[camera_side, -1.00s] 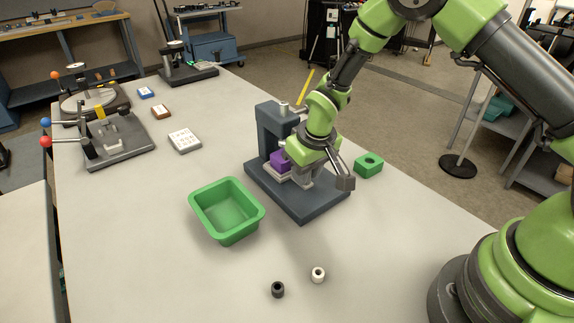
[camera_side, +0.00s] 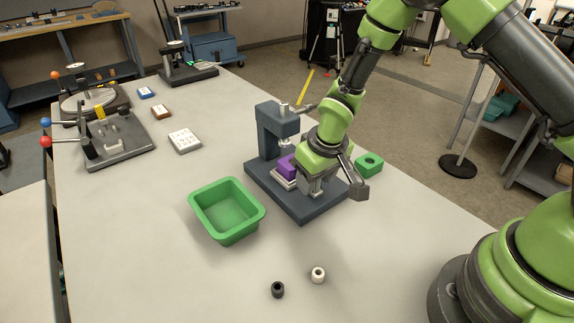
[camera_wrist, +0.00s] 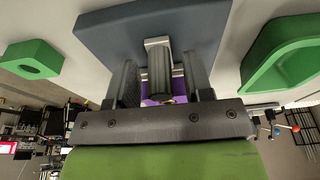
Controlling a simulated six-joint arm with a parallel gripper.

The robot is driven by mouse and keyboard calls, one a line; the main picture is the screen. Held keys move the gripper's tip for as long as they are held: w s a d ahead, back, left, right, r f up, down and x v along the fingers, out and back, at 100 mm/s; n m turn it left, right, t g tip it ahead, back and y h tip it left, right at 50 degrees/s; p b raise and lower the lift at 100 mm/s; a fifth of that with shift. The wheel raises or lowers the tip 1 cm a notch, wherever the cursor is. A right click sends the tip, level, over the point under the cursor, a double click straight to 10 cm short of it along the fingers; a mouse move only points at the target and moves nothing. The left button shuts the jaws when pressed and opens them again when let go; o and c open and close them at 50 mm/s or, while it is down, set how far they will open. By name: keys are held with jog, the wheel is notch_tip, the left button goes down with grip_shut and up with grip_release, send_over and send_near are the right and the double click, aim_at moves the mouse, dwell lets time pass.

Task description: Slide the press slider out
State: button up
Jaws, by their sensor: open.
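The press (camera_side: 268,135) is a dark blue-grey frame on a flat base. Its light grey slider (camera_side: 283,183) lies on the base and carries a purple block (camera_side: 287,167), partly out in front of the press column. My gripper (camera_side: 312,190) is low over the front part of the base, at the slider's front end. In the wrist view my gripper (camera_wrist: 160,85) has its two dark fingers on either side of a grey upright handle (camera_wrist: 159,70), with the jaws open. The purple block (camera_wrist: 157,99) shows partly behind. Finger contact with the handle cannot be told.
A green open bin (camera_side: 226,231) stands left of the press. A green block with a hole (camera_side: 369,165) lies to its right. A black ring (camera_side: 278,290) and a white ring (camera_side: 318,274) lie in front. The front table area is mostly clear.

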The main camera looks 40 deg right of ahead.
jog(key=shift+v, duration=2.75)
jog(key=m, duration=0.3)
jog(key=r+m+g, duration=0.1)
jog(key=shift+w+d+m, duration=0.1)
jog(key=shift+w+m, duration=0.2)
jog(key=shift+w, duration=0.05)
jog(key=m, duration=0.2)
jog(key=r+m, duration=0.1)
jog(key=m, duration=0.1)
jog(key=shift+w+g, duration=0.2)
jog(key=shift+g, duration=0.2)
jog(key=m, duration=0.2)
jog(key=shift+r+m+g, duration=0.3)
jog(key=shift+r+m, duration=0.1)
jog(key=shift+f, duration=4.1)
